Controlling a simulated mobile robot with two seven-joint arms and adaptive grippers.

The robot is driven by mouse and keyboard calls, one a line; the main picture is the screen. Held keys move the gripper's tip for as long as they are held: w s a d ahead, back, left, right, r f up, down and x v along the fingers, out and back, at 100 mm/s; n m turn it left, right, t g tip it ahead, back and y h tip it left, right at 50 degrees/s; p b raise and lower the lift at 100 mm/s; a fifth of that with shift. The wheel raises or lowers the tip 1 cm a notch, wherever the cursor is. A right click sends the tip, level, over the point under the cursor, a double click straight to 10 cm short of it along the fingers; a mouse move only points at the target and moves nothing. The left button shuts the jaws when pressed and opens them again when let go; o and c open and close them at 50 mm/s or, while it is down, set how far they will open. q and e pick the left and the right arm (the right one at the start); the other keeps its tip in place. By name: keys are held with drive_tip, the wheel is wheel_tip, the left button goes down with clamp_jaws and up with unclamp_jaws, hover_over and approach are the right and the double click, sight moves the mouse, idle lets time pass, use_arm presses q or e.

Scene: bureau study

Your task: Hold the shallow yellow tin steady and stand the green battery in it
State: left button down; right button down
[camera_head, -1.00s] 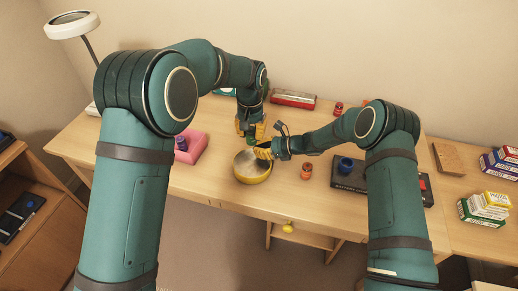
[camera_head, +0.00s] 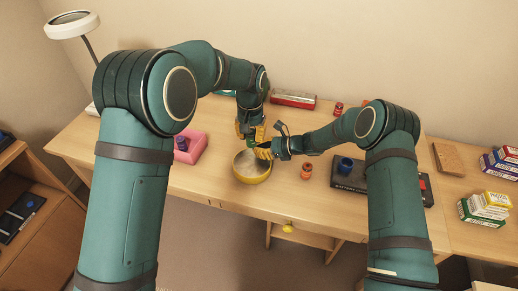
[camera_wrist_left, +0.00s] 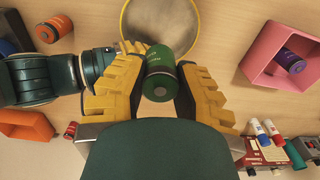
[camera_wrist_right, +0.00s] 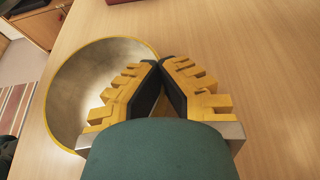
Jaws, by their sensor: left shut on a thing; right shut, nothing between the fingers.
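The shallow yellow tin (camera_head: 252,179) stands upright and open on the desk, near its front edge. In the left wrist view its rim and grey inside show at the top (camera_wrist_left: 133,42). My left gripper (camera_head: 251,134) is shut on the green battery (camera_wrist_left: 165,72), behind and above the tin. The battery is held between the yellow fingers, apart from the desk. My right gripper (camera_wrist_right: 160,65) is shut and empty at the tin's right rim. Its fingers overlap the rim in the right wrist view; I cannot tell whether they touch it.
A pink box (camera_head: 194,148) with a purple battery stands left of the tin. An orange battery (camera_head: 307,172) and a black tray (camera_head: 379,183) with a blue battery (camera_head: 345,165) are to the right. Bare desk lies between.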

use_arm(q)
approach(252, 169)
drive_tip(key=shift+w+f, duration=0.1)
drive_tip(key=shift+f, duration=2.5)
drive_tip(key=c, duration=0.8)
unclamp_jaws()
drive_tip(key=shift+o, duration=0.2)
drive_tip(key=shift+r, duration=0.1)
wheel_tip(252, 169, up, 12)
drive_tip(key=shift+f, duration=0.1)
use_arm(e)
drive_tip(key=c, duration=1.1)
unclamp_jaws()
drive_tip(key=shift+o, duration=0.2)
drive_tip(key=v, duration=1.2)
